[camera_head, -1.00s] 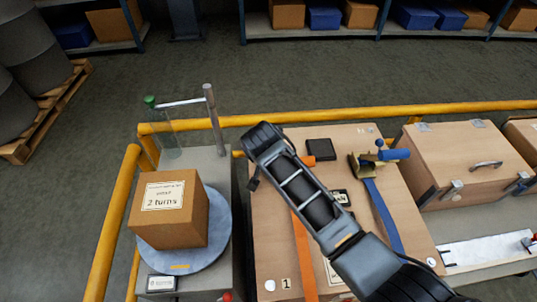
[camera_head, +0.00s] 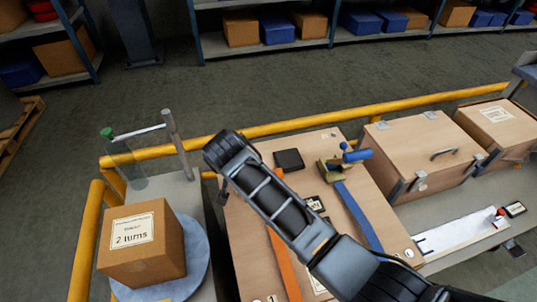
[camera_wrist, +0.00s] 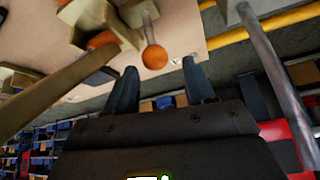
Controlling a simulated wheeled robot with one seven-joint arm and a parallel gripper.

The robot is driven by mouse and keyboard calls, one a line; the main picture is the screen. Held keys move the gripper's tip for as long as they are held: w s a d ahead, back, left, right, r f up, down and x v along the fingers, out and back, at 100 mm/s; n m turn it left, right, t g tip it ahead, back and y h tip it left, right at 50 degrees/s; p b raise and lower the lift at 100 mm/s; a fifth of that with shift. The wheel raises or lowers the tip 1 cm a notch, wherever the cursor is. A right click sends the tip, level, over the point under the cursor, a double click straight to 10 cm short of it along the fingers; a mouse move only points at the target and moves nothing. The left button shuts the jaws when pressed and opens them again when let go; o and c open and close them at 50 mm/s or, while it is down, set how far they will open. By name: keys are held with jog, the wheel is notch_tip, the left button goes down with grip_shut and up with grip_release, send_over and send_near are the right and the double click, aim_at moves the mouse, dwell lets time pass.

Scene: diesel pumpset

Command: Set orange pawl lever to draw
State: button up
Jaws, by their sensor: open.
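In the wrist view, a lever with an orange ball knob (camera_wrist: 155,57) stands out from a tan-brass ratchet body (camera_wrist: 97,22). My gripper (camera_wrist: 160,68) is open, its two dark fingers apart on either side of the knob in the picture. I cannot tell whether either finger touches it. In the head view, an orange strap (camera_head: 284,262) runs along the wooden panel (camera_head: 243,235). My arm covers most of the orange ratchet and its lever there, and my fingertips cannot be made out.
A blue-handled ratchet (camera_head: 333,170) with a blue strap (camera_head: 358,215) sits to the right. A black block (camera_head: 289,160) lies at the panel's back. A cardboard box (camera_head: 142,243) on a round plate stands left. A yellow rail (camera_head: 300,124) runs behind. Wooden cases (camera_head: 425,140) stand right.

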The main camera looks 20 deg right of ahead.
jog(key=s+d+r, duration=0.4)
jog(key=d+r, duration=0.4)
jog(key=d, duration=0.3)
jog(key=shift+b, duration=0.3)
jog(key=shift+c, duration=0.5)
